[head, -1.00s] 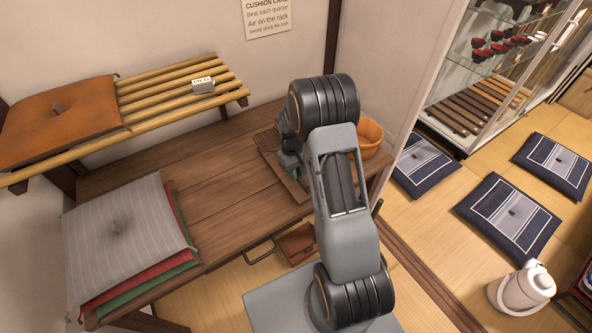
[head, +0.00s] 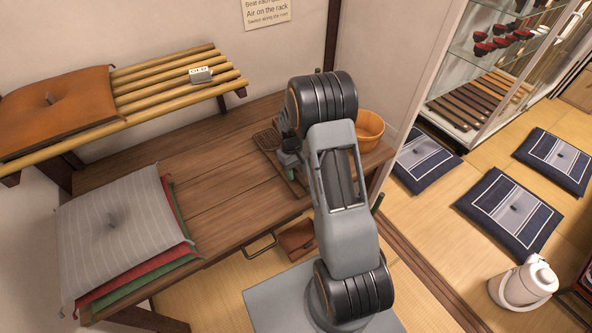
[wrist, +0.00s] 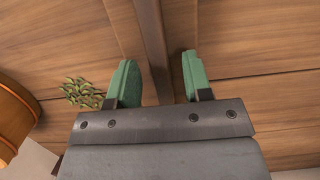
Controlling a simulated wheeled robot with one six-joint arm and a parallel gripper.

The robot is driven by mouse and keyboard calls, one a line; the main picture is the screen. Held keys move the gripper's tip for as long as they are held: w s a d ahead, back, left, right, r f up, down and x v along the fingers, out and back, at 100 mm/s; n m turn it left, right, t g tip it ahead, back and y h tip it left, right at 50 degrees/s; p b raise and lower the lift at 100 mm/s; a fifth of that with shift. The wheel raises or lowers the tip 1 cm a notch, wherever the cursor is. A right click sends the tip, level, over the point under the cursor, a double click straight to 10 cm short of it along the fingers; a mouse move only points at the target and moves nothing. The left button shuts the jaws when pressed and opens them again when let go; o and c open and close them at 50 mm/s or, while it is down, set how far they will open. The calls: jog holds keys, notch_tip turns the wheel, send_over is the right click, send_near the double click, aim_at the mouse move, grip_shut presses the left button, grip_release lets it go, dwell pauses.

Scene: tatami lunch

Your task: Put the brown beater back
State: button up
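My gripper (wrist: 155,80) is open, its two green fingers apart above brown wood. A dark brown bar (wrist: 152,40) runs between and beyond the fingers in the wrist view; I cannot tell whether it is the beater's handle or a wooden strip of the surface. In the head view a dark ribbed brown piece (head: 266,140) lies on the wooden bench (head: 215,185) just left of my gripper (head: 288,152); it may be the brown beater's head, but my arm hides much of that spot. No grip on anything shows.
An orange-brown tub (head: 369,130) stands right of my arm, also at the wrist view's left edge (wrist: 12,115). A green leafy clump (wrist: 82,93) lies near the left finger. Stacked cushions (head: 115,225) fill the bench's left end. A slatted rack (head: 165,85) holds an orange cushion (head: 55,105).

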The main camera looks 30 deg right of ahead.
jog(key=v, duration=1.4)
jog(key=s+a+r+t, duration=0.2)
jog(key=s+a+r, duration=0.1)
jog(key=s, duration=0.3)
jog(key=s+a+r+m+t+p, duration=0.1)
jog(key=s+a+r+t, duration=0.1)
jog(key=s, duration=0.5)
jog(key=s+a+r+t+p, duration=0.1)
jog(key=s+a+r+t, duration=0.1)
jog(key=s+a+r, duration=0.2)
jog(key=shift+s+r, duration=0.6)
jog(key=shift+s, duration=0.2)
jog(key=shift+s+r, duration=0.65)
jog(key=shift+s, duration=0.15)
jog(key=shift+c, duration=0.5)
jog(key=shift+a+y, duration=0.2)
jog(key=shift+y, duration=0.1)
